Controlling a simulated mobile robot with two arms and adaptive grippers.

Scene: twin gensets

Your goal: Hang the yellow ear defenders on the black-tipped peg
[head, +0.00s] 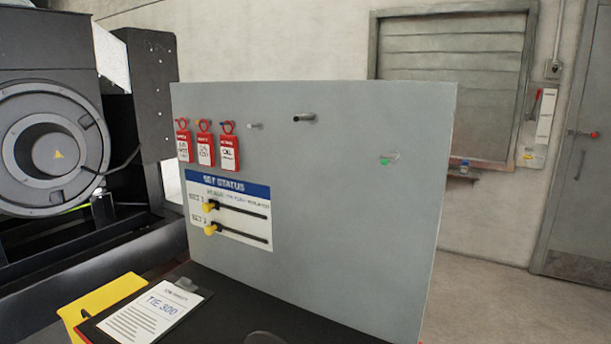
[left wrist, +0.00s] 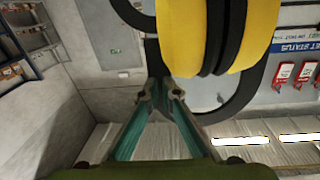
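The yellow ear defenders (left wrist: 220,35) fill the upper middle of the left wrist view, with yellow cups, black cushions and a curved black headband. My left gripper (left wrist: 160,95) shows only in that view, its fingers closed together at the headband, partly hiding it; the cups hang beyond the fingertips. The black-tipped peg (head: 304,117) sticks out bare from the upper middle of the grey board (head: 340,220) in the head view. My right gripper is in neither view.
Red tags (head: 204,148) hang at the board's upper left, beside a pale bare peg (head: 254,126). The status panel (head: 230,212) has yellow-knobbed sliders. A clipboard (head: 152,309) and a yellow item (head: 105,297) lie below. A genset (head: 50,140) stands left.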

